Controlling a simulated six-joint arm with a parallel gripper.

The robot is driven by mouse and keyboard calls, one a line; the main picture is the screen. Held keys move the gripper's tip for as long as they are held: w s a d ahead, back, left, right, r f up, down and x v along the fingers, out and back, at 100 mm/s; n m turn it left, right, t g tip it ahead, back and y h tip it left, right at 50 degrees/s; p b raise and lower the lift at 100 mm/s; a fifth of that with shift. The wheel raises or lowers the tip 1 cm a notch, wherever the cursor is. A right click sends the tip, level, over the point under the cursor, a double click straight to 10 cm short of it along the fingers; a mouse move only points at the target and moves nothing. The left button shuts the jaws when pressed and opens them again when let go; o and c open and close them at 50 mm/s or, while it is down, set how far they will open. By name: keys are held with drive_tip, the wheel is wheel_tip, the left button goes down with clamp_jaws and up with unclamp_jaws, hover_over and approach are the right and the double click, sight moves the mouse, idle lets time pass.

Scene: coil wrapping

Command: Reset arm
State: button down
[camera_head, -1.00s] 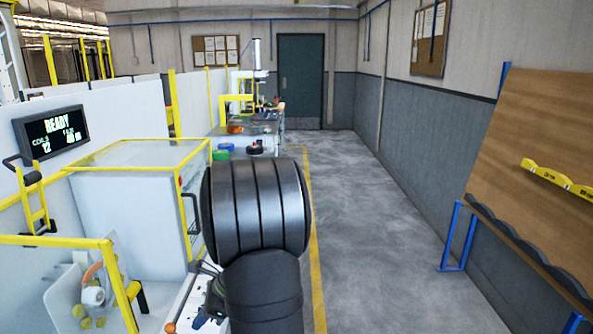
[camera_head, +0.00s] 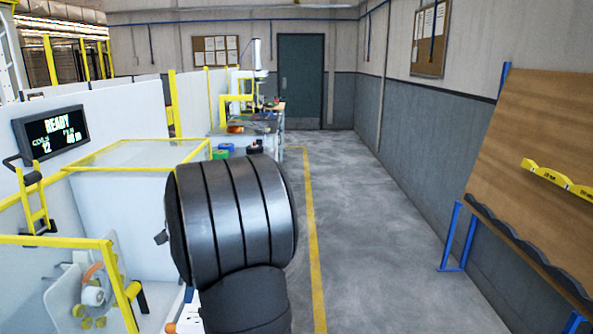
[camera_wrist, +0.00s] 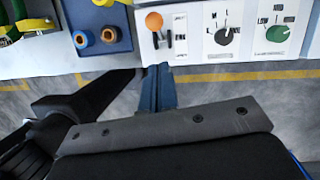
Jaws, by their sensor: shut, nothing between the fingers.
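My gripper (camera_wrist: 158,75) shows in the wrist view with its blue-grey fingers closed together and nothing between them. It points at the lower edge of a white control panel (camera_wrist: 192,62) and looks apart from it, though the exact gap cannot be told. In the head view my dark arm fills the lower middle, and my gripper is hidden behind it.
The panel carries an orange-knobbed lever (camera_wrist: 153,20), a black dial (camera_wrist: 227,36) and a green dial (camera_wrist: 277,32). A white machine with a yellow frame (camera_head: 140,154) stands left. A brown rack (camera_head: 530,165) stands right. The grey floor (camera_head: 375,225) between is clear.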

drive_tip(key=s+v, duration=0.1)
drive_tip(key=v, duration=0.4)
drive_tip(key=w+x, duration=0.1)
drive_tip(key=x, duration=1)
drive_tip(key=d+f+y, duration=0.5)
drive_tip(key=d+y, duration=0.4)
drive_tip(key=d, duration=0.3)
drive_tip(key=shift+d+n, duration=0.15)
drive_tip(key=shift+n, duration=0.15)
drive_tip(key=shift+w+f, duration=0.1)
idle(1.6)
